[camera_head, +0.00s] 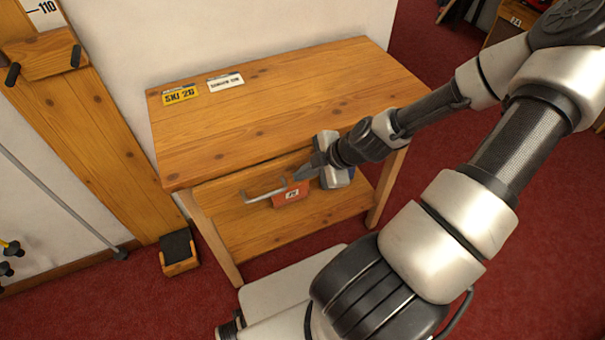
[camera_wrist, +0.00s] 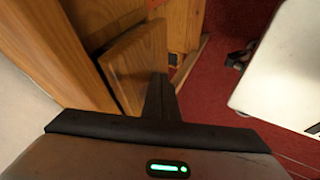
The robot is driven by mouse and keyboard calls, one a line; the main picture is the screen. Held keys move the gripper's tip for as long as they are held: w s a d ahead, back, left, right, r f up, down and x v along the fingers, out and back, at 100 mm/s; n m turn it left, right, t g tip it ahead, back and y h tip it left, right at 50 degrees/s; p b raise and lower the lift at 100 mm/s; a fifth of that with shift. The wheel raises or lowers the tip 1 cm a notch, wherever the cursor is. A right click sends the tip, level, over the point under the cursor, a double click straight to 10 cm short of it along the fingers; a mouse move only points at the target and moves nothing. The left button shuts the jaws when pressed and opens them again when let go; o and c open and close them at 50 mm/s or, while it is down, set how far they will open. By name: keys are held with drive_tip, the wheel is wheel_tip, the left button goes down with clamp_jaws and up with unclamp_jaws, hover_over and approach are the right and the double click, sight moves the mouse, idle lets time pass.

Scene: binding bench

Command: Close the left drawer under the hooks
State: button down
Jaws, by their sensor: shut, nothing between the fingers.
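A wooden drawer front (camera_head: 235,187) sits under the left part of the tabletop of a wooden bench (camera_head: 270,100). How far the drawer stands out is hard to tell. My gripper (camera_head: 299,174) is shut and empty, by the right end of the drawer front; whether it touches is unclear. In the wrist view its dark fingers (camera_wrist: 159,92) are together beside a wooden panel (camera_wrist: 134,66), which appears to be the drawer front. Black hooks (camera_head: 13,74) show on a wooden board at the upper left.
A yellow label (camera_head: 181,95) and a white label (camera_head: 226,82) lie on the bench top. A lower shelf (camera_head: 255,235) spans the legs. A small wooden block with a black top (camera_head: 178,250) stands left; red carpet (camera_head: 520,250) lies right.

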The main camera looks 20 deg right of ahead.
sight(296, 162)
drive_tip(key=w, duration=0.4)
drive_tip(key=shift+b, duration=0.3)
drive_tip(key=shift+w, duration=0.2)
drive_tip(key=shift+w+r, duration=0.1)
